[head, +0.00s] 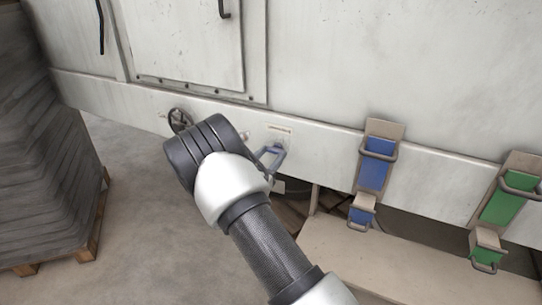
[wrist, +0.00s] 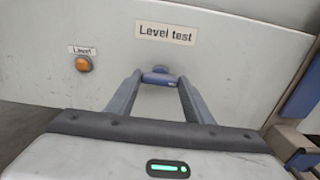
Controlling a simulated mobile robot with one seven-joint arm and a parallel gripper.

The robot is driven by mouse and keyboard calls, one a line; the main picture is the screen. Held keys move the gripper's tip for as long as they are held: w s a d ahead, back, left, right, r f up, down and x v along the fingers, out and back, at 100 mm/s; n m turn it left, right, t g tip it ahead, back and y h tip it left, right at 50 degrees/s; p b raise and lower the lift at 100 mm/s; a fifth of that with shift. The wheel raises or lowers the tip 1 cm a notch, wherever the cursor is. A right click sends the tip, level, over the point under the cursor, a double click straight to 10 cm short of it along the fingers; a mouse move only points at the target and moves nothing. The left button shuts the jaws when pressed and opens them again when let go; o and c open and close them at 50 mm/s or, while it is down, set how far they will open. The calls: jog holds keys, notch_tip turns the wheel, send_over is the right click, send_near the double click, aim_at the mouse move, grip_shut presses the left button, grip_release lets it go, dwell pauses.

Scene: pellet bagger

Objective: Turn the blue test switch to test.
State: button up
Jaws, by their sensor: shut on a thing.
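The blue test switch (wrist: 160,77) shows in the wrist view on the pale machine panel, below a label (wrist: 164,32) reading "Level test". My gripper (wrist: 158,80) has its two fingers closed on the switch from both sides. In the head view my gripper (head: 272,155) reaches the panel's lower band, and my arm hides part of it. The switch itself cannot be told apart from the fingers in the head view. Which position the switch points to cannot be told.
An orange lamp (wrist: 84,63) with a small label is left of the switch. A black handwheel (head: 180,119) is left of my arm. Blue (head: 375,165) and green (head: 506,200) latches are at right. A stack of bags (head: 45,150) on a pallet stands at left.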

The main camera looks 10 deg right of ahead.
jog(key=shift+f+m+b, duration=0.1)
jog(key=shift+m+b, duration=0.2)
jog(key=shift+f+m+b, duration=0.15)
jog(key=shift+m+b, duration=0.75)
jog(key=shift+b, duration=0.2)
jog(key=m+b, duration=0.4)
jog(key=b, duration=0.1)
jog(key=shift+f+b, duration=0.1)
jog(key=shift+b, duration=0.2)
jog(key=m+b, duration=0.4)
jog(key=b, duration=0.1)
jog(key=shift+m+b, duration=0.7)
jog(key=shift+b, duration=0.35)
jog(key=shift+r, duration=0.25)
jog(key=o, duration=1.1)
jog(key=shift+c, duration=0.2)
